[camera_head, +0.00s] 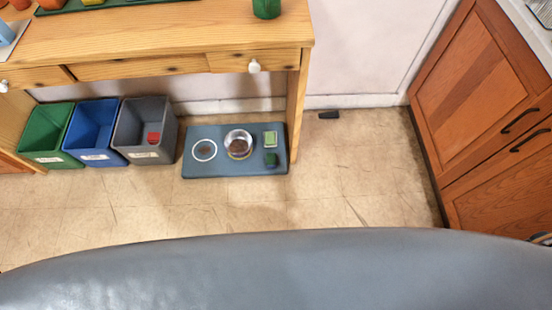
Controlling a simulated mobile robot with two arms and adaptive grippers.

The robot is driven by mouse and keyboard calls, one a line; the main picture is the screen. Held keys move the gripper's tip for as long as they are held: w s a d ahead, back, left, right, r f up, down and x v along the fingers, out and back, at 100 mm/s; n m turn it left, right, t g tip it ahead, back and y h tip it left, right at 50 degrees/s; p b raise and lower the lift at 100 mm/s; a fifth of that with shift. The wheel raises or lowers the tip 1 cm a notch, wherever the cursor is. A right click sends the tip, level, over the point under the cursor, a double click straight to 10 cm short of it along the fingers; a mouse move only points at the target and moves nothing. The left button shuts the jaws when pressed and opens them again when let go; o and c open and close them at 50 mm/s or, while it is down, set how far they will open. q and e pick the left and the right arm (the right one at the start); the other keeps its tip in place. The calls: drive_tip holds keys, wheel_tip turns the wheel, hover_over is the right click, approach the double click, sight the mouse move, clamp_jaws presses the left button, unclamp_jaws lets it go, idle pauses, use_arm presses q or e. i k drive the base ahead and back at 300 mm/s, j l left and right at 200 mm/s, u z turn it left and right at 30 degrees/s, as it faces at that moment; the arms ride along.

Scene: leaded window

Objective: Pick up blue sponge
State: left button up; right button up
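I see nothing that I can clearly tell is a blue sponge. A light blue item (5,34) is cut off by the left edge, on a white piece on the wooden table (160,35); I cannot tell what it is. On the blue-grey floor mat (222,168) lies a small light green block with a pale edge (270,138). A dark green item (271,160) is just below it. Neither of my grippers is in view.
Green (45,135), blue (92,135) and grey (145,125) bins stand under the table, left of the mat. A clear bowl (238,144) and a white-rimmed dish (204,150) are on the mat. Wooden cabinets (490,110) stand at right. The floor between is mostly clear.

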sight(271, 158)
drive_tip(key=k, duration=0.85)
